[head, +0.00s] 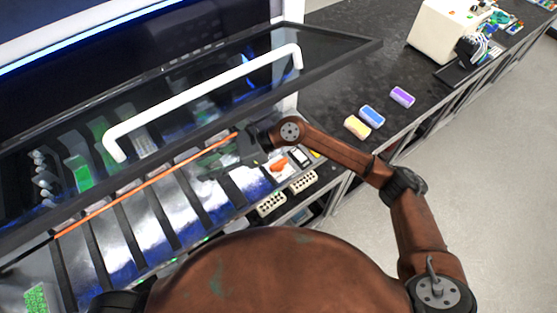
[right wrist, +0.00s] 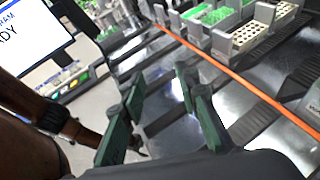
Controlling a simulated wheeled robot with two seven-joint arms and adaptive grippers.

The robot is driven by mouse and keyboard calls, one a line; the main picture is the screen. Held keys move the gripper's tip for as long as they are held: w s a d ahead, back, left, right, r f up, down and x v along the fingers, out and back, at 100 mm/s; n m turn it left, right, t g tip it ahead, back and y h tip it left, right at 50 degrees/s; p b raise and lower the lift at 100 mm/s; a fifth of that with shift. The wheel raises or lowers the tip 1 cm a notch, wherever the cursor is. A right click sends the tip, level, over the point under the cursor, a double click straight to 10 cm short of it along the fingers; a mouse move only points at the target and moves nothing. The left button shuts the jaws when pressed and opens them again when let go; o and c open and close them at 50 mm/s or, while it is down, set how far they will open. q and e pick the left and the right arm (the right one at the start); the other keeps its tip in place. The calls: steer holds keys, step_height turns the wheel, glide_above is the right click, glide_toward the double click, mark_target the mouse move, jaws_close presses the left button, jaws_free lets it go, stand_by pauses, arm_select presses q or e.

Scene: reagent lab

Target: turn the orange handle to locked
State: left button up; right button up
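The orange handle (head: 279,163) is a small orange lever on a white plate at the right end of the deck, seen in the head view. It lies just right of and below my right gripper's wrist, apart from the fingers; its exact setting is too small to read. My right gripper (head: 222,160) is over the deck below the raised glass door, pointing left. In the right wrist view its two green-padded fingers (right wrist: 160,108) stand apart with nothing between them. The handle does not show in that view. My left gripper is not in view.
A glass door (head: 345,45) with a white bar handle (head: 205,98) hangs over the deck. A thin orange strip (head: 150,183) runs along the deck's dark rails. Two cream racks (head: 271,204) sit at the front right. Coloured blocks (head: 372,115) lie on the black bench.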

steer(key=w+d+f+n+h, duration=0.2)
steer(key=d+f+n+h, duration=0.1)
steer(key=d+f+h, duration=0.15)
steer(key=n+t+h, duration=0.2)
steer(key=t+h, duration=0.1)
steer(key=h, duration=0.6)
glide_above(279, 163)
step_height(279, 163, down, 4)
steer(key=shift+a+r+y, duration=0.1)
steer(key=shift+a+y, duration=0.05)
steer(key=shift+y, duration=0.1)
steer(key=shift+f, duration=0.25)
steer(key=shift+f+p, duration=1.05)
steer(key=shift+f, duration=2.5)
jaws_close()
